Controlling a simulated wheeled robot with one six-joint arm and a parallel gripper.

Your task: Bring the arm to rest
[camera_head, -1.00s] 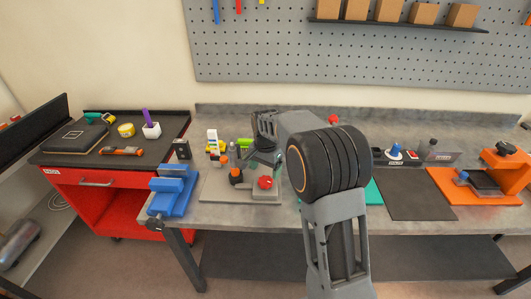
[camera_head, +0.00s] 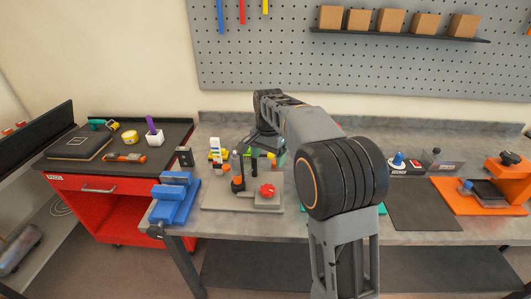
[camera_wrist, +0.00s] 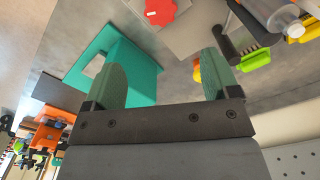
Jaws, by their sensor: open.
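My gripper (camera_wrist: 165,78) is open in the wrist view, with its two green finger pads wide apart and nothing held between them. A teal fixture (camera_wrist: 125,65) lies beyond the fingers, seen past the left one. In the head view my arm reaches forward over the grey workbench (camera_head: 330,122). Its end hangs above the bench near the grey plate with the red knob (camera_head: 267,191), and the fingers there are small and partly hidden. The red knob also shows in the wrist view (camera_wrist: 160,12), beyond and above the fingers.
A blue vise (camera_head: 175,200) sits at the bench's left front edge. A red tool cart (camera_head: 110,210) stands left. A dark mat (camera_head: 422,205) and an orange fixture (camera_head: 470,198) are at right. A pegboard (camera_head: 290,45) with a shelf of boxes is behind.

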